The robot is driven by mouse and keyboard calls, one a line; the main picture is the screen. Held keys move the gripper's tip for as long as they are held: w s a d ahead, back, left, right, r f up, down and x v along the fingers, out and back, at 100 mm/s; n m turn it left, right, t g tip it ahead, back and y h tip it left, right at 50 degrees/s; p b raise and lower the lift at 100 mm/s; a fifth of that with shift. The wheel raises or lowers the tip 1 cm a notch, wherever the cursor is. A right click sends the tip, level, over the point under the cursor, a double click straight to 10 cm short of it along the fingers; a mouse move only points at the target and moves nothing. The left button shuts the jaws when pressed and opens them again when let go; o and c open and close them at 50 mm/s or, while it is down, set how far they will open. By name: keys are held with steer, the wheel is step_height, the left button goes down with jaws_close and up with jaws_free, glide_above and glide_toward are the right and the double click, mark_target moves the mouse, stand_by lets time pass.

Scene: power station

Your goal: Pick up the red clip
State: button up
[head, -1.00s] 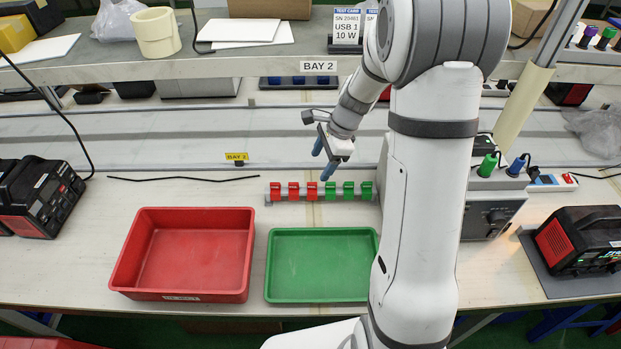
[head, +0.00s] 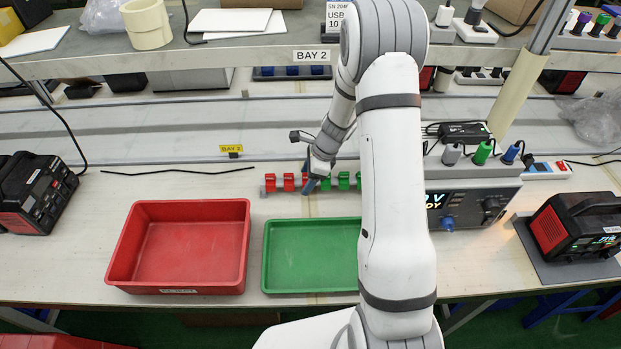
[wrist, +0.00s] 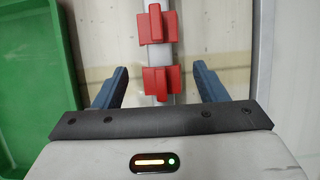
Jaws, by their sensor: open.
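Several red clips sit in a row on the left part of a grey rail (head: 265,190), with green clips (head: 343,181) on its right part. In the head view a red clip (head: 289,182) shows left of my gripper (head: 315,180), which is low over the middle of the row and hides some clips. In the wrist view my gripper (wrist: 158,88) is open. Its blue fingers stand either side of the rail, with a near red clip (wrist: 161,82) between them. Another red clip (wrist: 155,24) is farther along the rail. Nothing is held.
A red bin (head: 128,255) and a green tray (head: 310,286) stand in front of the rail. The tray also shows in the wrist view (wrist: 62,60). A grey instrument with a display (head: 470,207) stands right of my arm. A shelf (head: 240,62) runs above the back.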

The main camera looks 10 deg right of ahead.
steer(key=c, duration=1.1)
steer(key=shift+o, duration=0.2)
steer(key=shift+r, duration=0.1)
